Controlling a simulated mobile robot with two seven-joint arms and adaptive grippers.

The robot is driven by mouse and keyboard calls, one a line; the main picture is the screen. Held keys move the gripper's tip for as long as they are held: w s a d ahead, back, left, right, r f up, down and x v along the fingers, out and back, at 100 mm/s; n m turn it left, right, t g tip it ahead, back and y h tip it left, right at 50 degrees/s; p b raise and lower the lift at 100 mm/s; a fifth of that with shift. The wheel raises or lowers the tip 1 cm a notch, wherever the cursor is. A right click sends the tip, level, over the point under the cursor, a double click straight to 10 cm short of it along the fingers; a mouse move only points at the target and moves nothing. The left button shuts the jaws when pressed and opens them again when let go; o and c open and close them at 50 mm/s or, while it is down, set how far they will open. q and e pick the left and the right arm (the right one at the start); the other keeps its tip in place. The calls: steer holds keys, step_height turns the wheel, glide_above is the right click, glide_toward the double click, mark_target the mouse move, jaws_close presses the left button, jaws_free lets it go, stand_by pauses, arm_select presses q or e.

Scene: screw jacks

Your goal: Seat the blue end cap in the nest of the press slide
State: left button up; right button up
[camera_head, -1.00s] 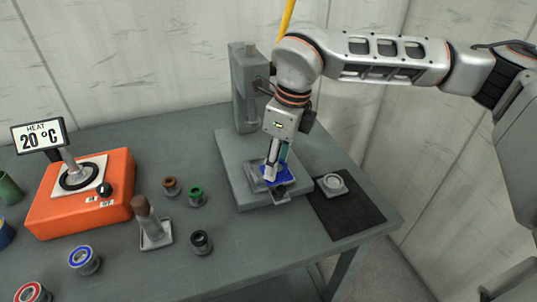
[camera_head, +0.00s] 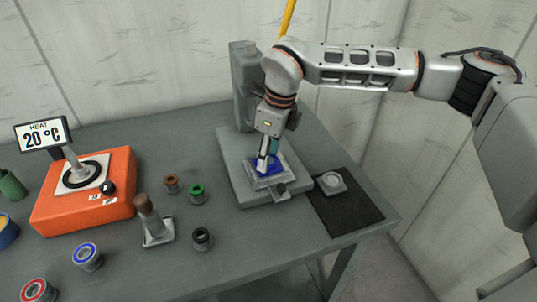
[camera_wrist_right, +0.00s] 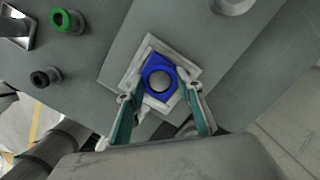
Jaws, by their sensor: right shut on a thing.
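The blue end cap (camera_head: 279,168) is between the fingers of my right gripper (camera_head: 266,163), at the pale press slide (camera_head: 270,183). In the right wrist view the cap (camera_wrist_right: 157,61) is a blue piece with a grey round centre, lying within the outline of the square slide plate (camera_wrist_right: 121,74). The right gripper (camera_wrist_right: 163,82) is shut on the cap, one finger on each side. The fingers hide part of the cap; whether it sits fully down in the nest I cannot tell. My left gripper is not in view.
The press column (camera_head: 241,85) stands behind the slide. An orange heater (camera_head: 85,190), a brown-topped tool (camera_head: 152,222) and several small bushings and bearings stand to the left.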

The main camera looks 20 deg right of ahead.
mark_target(273, 162)
steer(key=o, duration=1.3)
steer(key=shift+f, duration=0.15)
steer(key=shift+o, duration=0.2)
steer(key=r, duration=0.5)
steer(key=s+d+r, duration=0.1)
steer(key=r, duration=0.1)
steer(key=shift+r, duration=0.4)
